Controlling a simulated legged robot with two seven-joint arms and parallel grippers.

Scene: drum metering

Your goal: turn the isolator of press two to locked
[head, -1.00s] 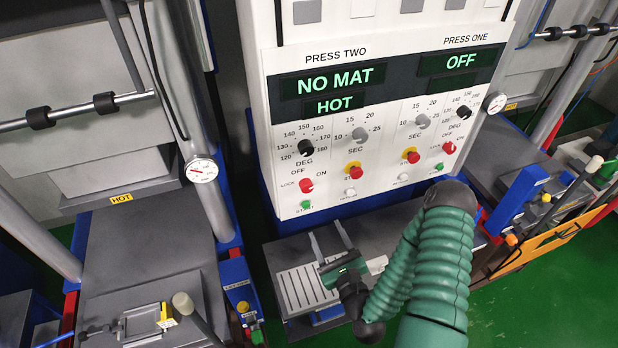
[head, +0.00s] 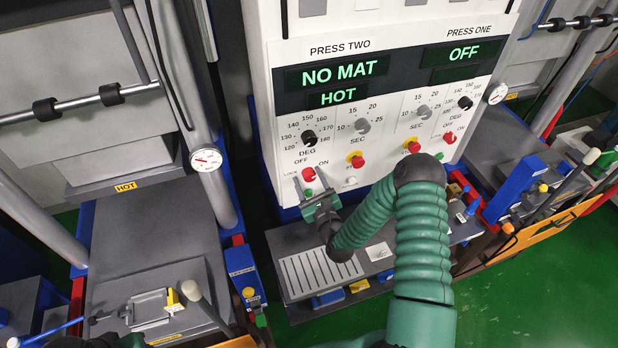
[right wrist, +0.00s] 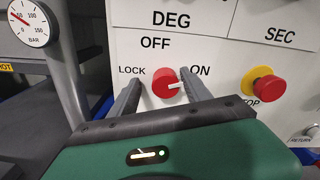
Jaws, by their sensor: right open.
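The isolator of press two is a red round knob (head: 308,174) low on the white control panel, below the dial marked DEG. In the right wrist view the red knob (right wrist: 161,84) has a white pointer towards ON, with LOCK at its left and OFF above. My right gripper (head: 309,184) is open at the panel. In the right wrist view its two grey fingers (right wrist: 161,76) stand on either side of the knob, with small gaps; I cannot tell how deep they reach. A dark and green part of my left arm shows at the bottom left edge; its fingers are hidden.
A red and yellow stop button (head: 356,160) sits right of the isolator. Press one's red isolator (head: 449,137) is further right. Press two's display (head: 337,80) reads NO MAT and HOT. A grey slatted bench (head: 320,275) lies below the panel.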

